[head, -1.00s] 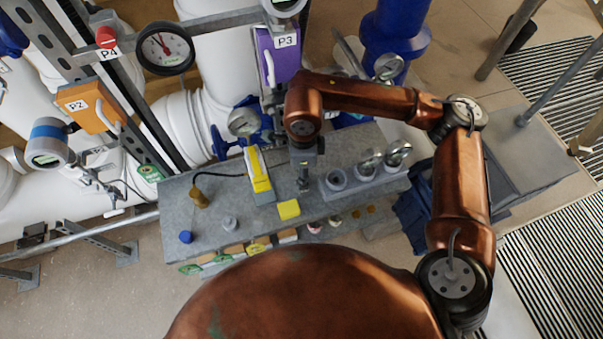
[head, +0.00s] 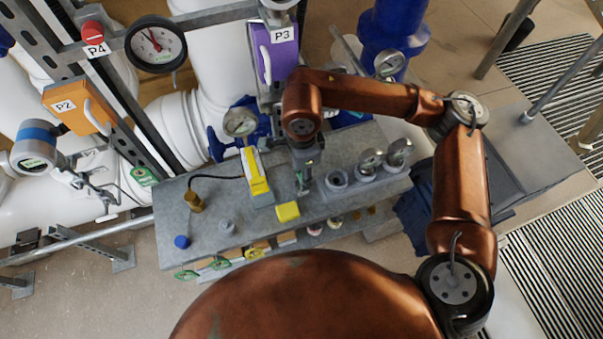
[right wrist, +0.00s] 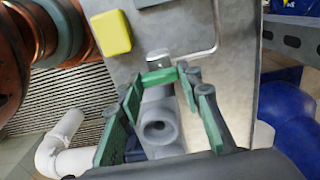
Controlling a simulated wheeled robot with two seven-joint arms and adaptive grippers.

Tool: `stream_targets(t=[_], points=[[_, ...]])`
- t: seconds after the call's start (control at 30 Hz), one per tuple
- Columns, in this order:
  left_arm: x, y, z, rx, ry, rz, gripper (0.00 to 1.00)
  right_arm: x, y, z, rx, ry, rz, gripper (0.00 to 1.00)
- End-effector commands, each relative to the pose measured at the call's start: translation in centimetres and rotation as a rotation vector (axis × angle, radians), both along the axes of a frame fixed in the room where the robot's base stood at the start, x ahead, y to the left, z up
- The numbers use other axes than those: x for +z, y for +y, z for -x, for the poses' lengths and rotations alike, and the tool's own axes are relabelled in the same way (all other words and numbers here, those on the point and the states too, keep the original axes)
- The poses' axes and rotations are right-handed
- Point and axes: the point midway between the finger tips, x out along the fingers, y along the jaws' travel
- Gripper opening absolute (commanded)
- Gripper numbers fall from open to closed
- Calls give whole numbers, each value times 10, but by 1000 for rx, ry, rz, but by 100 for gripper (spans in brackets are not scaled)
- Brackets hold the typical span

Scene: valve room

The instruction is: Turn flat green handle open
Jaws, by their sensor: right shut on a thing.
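The flat green handle (right wrist: 160,77) shows in the right wrist view as a short green bar across the end of a grey pipe fitting (right wrist: 160,128). My right gripper (right wrist: 159,82) has its green-padded fingers on either side of the handle, shut on its two ends. In the head view my right gripper (head: 304,180) points down over the grey bench, beside a yellow block; the handle cannot be made out there. My left gripper is not in view.
The grey bench (head: 240,195) carries a yellow block (head: 288,212), a yellow device (head: 257,175), a blue cap (head: 181,241) and gauges (head: 370,160) right of the gripper. Pipes and panels stand behind.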

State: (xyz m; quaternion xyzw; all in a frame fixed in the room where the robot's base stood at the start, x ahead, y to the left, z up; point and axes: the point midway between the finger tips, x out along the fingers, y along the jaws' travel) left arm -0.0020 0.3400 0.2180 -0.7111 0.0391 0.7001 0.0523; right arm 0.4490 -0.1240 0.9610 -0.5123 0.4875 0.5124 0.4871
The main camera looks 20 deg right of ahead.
Motion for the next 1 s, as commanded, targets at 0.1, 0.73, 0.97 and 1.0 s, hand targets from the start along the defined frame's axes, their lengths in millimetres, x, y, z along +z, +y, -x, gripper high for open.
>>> stream_targets(t=[0.1,0.73,0.97,1.0], points=[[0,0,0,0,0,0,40,1,-1,-1,0,-2,2,36],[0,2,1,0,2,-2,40,14,0,-1,-1,-2,0,51],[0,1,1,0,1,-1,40,53,0,-1,-2,-3,0,51],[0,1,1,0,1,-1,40,58,0,-1,-2,-3,1,51]])
